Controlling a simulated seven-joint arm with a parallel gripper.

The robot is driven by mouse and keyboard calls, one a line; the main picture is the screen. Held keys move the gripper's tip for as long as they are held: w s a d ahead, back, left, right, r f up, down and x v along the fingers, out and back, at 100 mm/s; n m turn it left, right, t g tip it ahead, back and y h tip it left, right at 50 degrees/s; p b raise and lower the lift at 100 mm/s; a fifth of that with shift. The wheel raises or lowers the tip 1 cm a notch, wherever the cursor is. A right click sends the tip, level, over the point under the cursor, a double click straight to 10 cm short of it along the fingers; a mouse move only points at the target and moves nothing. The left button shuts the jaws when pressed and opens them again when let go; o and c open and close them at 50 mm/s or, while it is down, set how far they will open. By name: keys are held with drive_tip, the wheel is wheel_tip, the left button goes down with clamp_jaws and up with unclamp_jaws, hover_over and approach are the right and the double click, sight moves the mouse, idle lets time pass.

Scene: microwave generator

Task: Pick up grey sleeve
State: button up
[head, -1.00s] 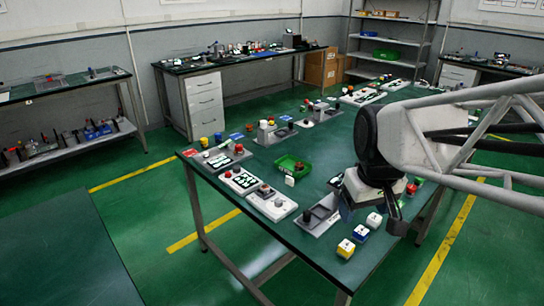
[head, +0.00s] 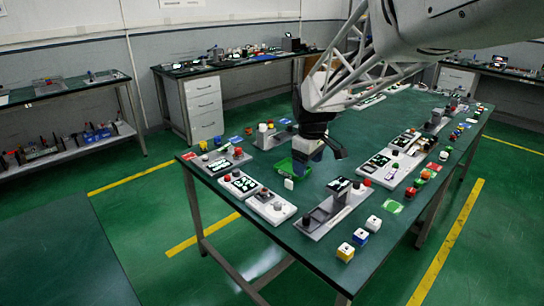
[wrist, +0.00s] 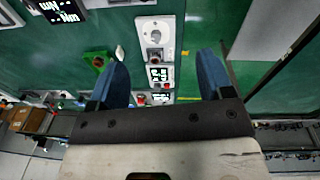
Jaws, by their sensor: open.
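My gripper (head: 322,155) hangs over the middle of the table, near the green tray (head: 283,166), with its fingers apart and nothing between them. I cannot single out the grey sleeve for certain. A small grey round part (head: 264,194) sits on a white plate (head: 280,215) at the table's left front. A grey fixture (head: 318,218) stands to its right, but its details are too small to read.
The green table (head: 330,268) carries several plates and devices along both sides. Black-and-white panels (head: 238,184) lie at the left edge. The table's far middle is fairly clear.

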drive_tip(key=w+a+f+n, duration=0.2)
drive_tip(key=w+a+f, duration=0.15)
drive_tip(key=w, duration=0.25)
drive_tip(key=w+a+f+n, duration=0.2)
drive_tip(key=w+a+f, duration=0.15)
drive_tip(key=w, duration=0.25)
drive_tip(key=n+g, duration=0.1)
drive_tip(key=n, duration=0.2)
hover_over(264, 190)
drive_tip(key=f, duration=1)
drive_tip(key=shift+s+d+f, duration=0.1)
drive_tip(key=shift+s+d, duration=0.1)
drive_tip(key=shift+w+a+f+n, duration=0.25)
drive_tip(key=shift+f+n, duration=0.05)
drive_tip(key=shift+f, duration=0.1)
drive_tip(key=shift+f, duration=1.3)
drive_tip(key=shift+d+f, duration=0.1)
drive_tip(key=shift+f, duration=2.45)
